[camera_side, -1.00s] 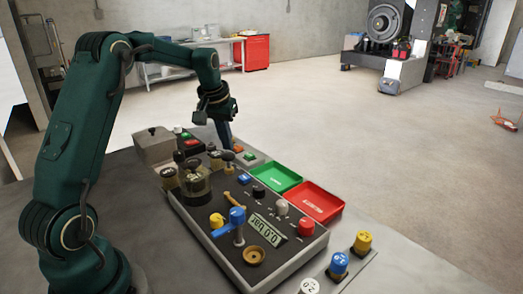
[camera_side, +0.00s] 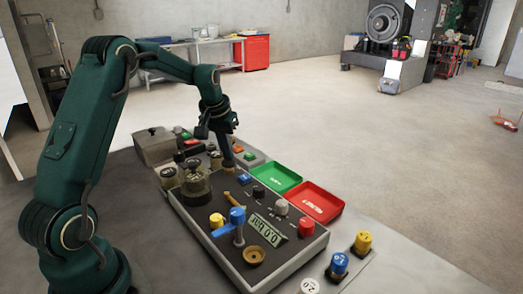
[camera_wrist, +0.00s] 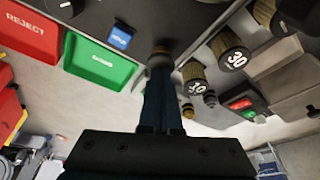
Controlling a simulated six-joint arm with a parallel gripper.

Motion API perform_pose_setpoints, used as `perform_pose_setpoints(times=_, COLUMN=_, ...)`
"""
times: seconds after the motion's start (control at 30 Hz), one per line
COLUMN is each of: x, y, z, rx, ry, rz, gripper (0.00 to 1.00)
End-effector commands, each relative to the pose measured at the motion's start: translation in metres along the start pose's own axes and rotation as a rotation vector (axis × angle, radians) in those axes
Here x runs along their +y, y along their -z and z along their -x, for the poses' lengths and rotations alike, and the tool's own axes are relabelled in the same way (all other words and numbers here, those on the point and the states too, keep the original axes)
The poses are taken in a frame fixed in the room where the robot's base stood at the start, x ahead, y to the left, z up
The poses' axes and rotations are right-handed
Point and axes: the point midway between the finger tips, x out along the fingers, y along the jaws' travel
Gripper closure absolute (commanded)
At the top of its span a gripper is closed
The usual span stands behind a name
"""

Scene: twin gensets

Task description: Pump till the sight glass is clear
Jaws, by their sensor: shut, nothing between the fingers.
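My gripper (camera_side: 227,163) is shut and empty. It points down, its tip at a small tan-topped knob beside the glass jars at the back of the panel. In the wrist view the closed fingers (camera_wrist: 160,72) end over that round tan knob (camera_wrist: 160,52); I cannot tell whether they touch it. A dark-topped glass jar (camera_side: 196,186) stands on the panel left of my gripper; I cannot tell whether it is the sight glass or how clear it is. The pressure display (camera_side: 267,228) seems to read 0.0 bar.
Jars marked 30 (camera_wrist: 231,54) and 10 (camera_wrist: 196,80) stand close by the fingers in the wrist view. A green tray (camera_side: 276,177) and a red REJECT tray (camera_side: 316,202) lie to the right. A blue lever (camera_side: 237,224) and a yellow knob (camera_side: 216,220) stand nearer the front.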

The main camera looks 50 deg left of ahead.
Motion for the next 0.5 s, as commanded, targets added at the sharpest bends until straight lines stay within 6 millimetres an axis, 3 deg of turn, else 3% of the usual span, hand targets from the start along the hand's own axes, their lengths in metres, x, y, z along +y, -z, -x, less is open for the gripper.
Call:
perform_pose_setpoints(times=0.17, x=0.0, y=0.001, z=0.002, rx=0.0, ry=0.0, rz=0.0, gripper=1.0)
perform_pose_setpoints(times=0.5, x=0.0, y=0.008, z=0.026, rx=0.0, ry=0.0, rz=0.0, gripper=1.0)
